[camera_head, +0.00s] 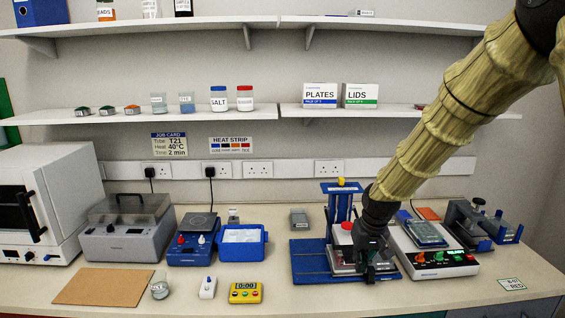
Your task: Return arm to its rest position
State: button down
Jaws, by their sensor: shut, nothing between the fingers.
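My arm reaches down from the upper right of the head view to the bench. My gripper (370,262) is shut and empty. It is low over the front part of a blue device (308,262) with an upright column, and it hides part of that device. A pale plate-like piece (343,262) shows beside the fingers; I cannot tell whether they touch it. A red knob (347,226) is just left of my gripper's wrist.
A white instrument (462,262) stands close to the right of my gripper. A yellow timer (245,292), a blue tray (243,257) and a brown board (102,286) lie to the left. Shelves (190,112) run along the wall behind.

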jog(key=s+f+g, duration=0.1)
jog(key=s+f, duration=0.5)
jog(key=f, duration=0.4)
jog(key=s+f+b, duration=0.1)
jog(key=s+f, duration=0.5)
jog(key=f, duration=0.4)
jog(key=s+f+g, duration=0.1)
jog(key=s+f, duration=0.6)
jog(key=f, duration=0.3)
jog(key=s+f, duration=0.5)
jog(key=s, duration=0.7)
jog(key=s+d+f+b, duration=0.1)
jog(key=s+f, duration=0.5)
jog(key=s, duration=0.6)
jog(key=shift+s+d+m+g+h, duration=0.25)
jog(key=shift+m+g+h, duration=0.05)
jog(key=shift+m+g, duration=0.1)
